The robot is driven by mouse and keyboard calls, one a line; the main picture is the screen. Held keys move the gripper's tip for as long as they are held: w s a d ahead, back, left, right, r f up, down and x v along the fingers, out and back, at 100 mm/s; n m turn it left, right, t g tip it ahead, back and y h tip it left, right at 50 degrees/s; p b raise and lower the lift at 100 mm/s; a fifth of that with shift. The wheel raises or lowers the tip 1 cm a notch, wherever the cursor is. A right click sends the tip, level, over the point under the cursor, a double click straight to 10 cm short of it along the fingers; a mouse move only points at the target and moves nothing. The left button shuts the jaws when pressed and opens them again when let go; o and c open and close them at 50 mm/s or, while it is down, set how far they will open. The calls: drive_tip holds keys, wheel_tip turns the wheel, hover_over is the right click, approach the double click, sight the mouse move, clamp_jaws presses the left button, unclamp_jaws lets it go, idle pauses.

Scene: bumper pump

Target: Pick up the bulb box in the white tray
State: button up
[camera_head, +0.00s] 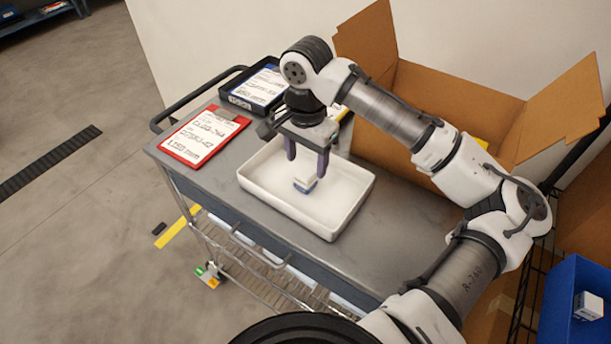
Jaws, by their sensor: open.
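The white tray (345,219) lies on the grey cart top. A small white and blue bulb box (305,185) sits inside it, near the middle. My gripper (307,170) points down over the tray with its two dark fingers apart. The fingertips are just above or beside the box; I cannot tell how far they are from it. Nothing is seen between the fingers except the box below them.
A red clipboard (204,136) and a dark bin (259,87) with a paper lie on the cart's far left. A large open cardboard box (425,92) stands behind the tray. A blue bin (566,300) holding a small white box (588,306) is at the lower right.

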sight(305, 171)
drive_tip(key=f, duration=0.3)
drive_tip(key=f+p, duration=0.1)
drive_tip(key=shift+s+a+f, duration=0.1)
drive_tip(key=shift+s+f, duration=0.15)
drive_tip(key=shift+f, duration=0.15)
drive_tip(key=c, duration=1.1)
drive_tip(key=shift+o, duration=0.2)
drive_tip(key=shift+r, duration=0.1)
